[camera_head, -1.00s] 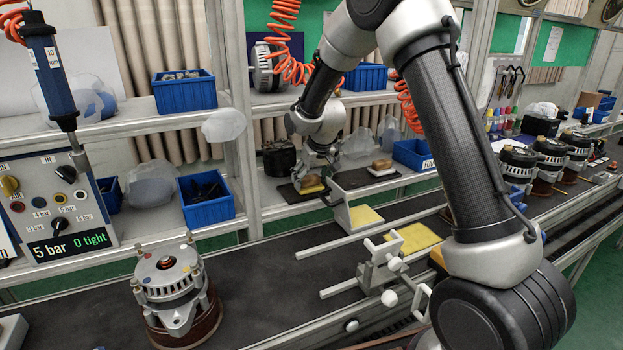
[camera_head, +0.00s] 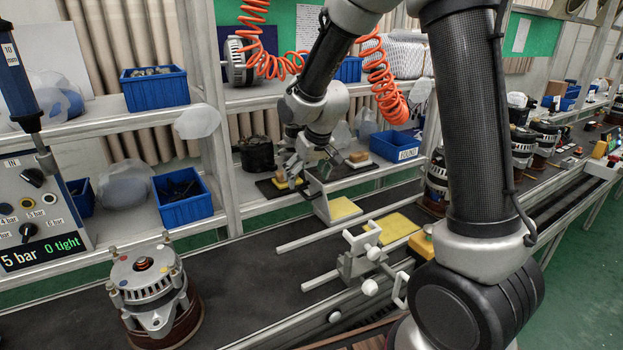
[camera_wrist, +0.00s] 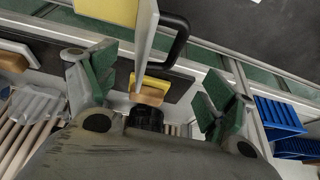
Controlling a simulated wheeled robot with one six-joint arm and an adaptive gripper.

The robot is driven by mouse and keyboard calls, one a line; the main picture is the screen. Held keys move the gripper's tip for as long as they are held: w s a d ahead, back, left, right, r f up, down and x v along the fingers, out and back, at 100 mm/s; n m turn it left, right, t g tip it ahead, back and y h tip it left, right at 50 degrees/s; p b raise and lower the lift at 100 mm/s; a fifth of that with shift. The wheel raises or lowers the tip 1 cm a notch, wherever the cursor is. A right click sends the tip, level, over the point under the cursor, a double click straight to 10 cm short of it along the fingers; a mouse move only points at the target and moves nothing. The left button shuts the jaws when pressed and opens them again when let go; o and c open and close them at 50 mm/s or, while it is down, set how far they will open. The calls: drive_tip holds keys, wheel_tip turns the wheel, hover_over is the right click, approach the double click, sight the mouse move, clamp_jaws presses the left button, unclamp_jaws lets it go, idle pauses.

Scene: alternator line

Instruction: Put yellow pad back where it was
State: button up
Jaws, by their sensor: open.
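The small yellow pad (camera_head: 284,181), with a wood-brown side, lies on a dark mat (camera_head: 268,191) on the lower shelf behind the line. My gripper (camera_head: 308,165) is over the mat beside the pad, partly covering the view of it. In the wrist view the pad (camera_wrist: 150,90) shows beyond and between my spread green-lined fingers (camera_wrist: 158,92). The fingers look apart from it and hold nothing. A grey upright plate (camera_wrist: 145,42) rises in front of the pad in that view.
A tan block (camera_head: 357,157) lies on the shelf to the right, with a blue bin (camera_head: 395,146) beyond. An alternator (camera_head: 150,290) stands front left. The belt between is clear.

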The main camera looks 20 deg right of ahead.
drive_tip(key=s, duration=0.2)
drive_tip(key=s+d, duration=0.1)
drive_tip(key=shift+r, duration=0.3)
drive_tip(key=s+d+r+m, duration=0.1)
drive_tip(key=s+d+r, duration=0.6)
drive_tip(key=s+r, duration=0.25)
drive_tip(key=s+d+r, duration=0.2)
drive_tip(key=s, duration=0.7)
drive_tip(key=s+d+r+m, duration=0.1)
drive_tip(key=s+d+r, duration=0.1)
drive_tip(key=s, duration=0.7)
drive_tip(key=shift+d+r+h, duration=0.2)
drive_tip(key=shift+d+h, duration=0.15)
drive_tip(key=shift+h, duration=0.05)
